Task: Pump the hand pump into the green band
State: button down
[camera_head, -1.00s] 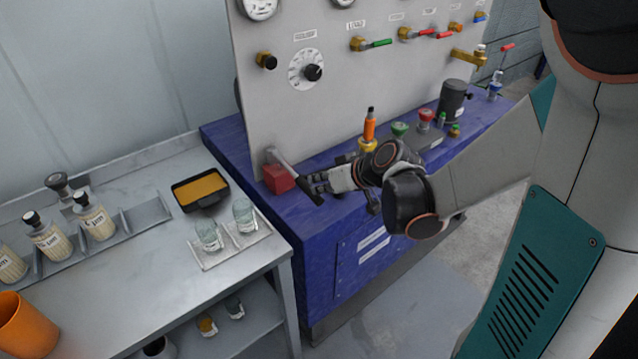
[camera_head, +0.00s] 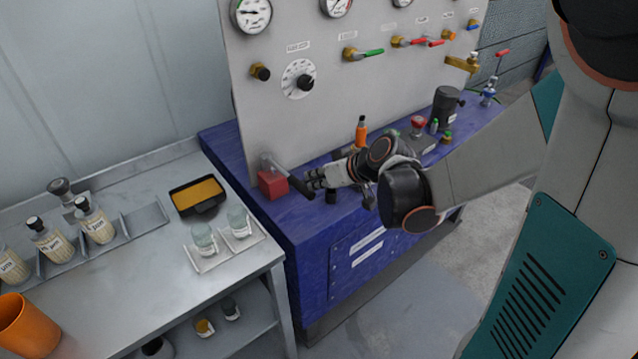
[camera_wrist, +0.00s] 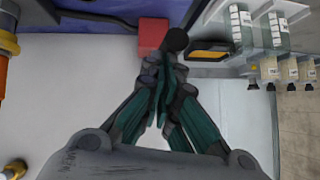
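The hand pump is a red block (camera_head: 272,184) on the left end of the blue bench, with a grey lever ending in a black grip (camera_head: 302,188). The lever slants down to the right. In the wrist view the red block (camera_wrist: 152,33) and the round black end of the grip (camera_wrist: 177,39) show just beyond my fingertips. My gripper (camera_head: 314,179) is beside the grip end, its fingers drawn close together with nothing clearly between them. I cannot tell whether they touch the grip. A gauge (camera_head: 252,14) is at the panel's top left; its band is too small to read.
The grey panel (camera_head: 350,90) with a dial knob (camera_head: 305,82) and valves rises behind the bench. An orange-capped item (camera_head: 361,130) and a red button (camera_head: 418,122) stand beyond my wrist.

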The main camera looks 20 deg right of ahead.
jog(key=p+v, duration=0.2)
jog(key=v, duration=0.7)
jog(key=shift+s+d+f+p, duration=0.2)
jog(key=shift+s+p, duration=0.1)
jog(key=shift+s, duration=0.15)
jog(key=shift+a, duration=0.1)
dwell(0.6)
jog(key=w+a+r+g+h+p, duration=0.1)
jog(key=w+r+g+p, duration=0.3)
jog(key=w+r+p, duration=0.4)
notch_tip(320, 180, up, 4)
jog(key=shift+a+r+p, duration=0.2)
jog(key=shift+a+p, duration=0.55)
jog(key=shift+w+f, duration=0.1)
jog(key=shift+w, duration=0.05)
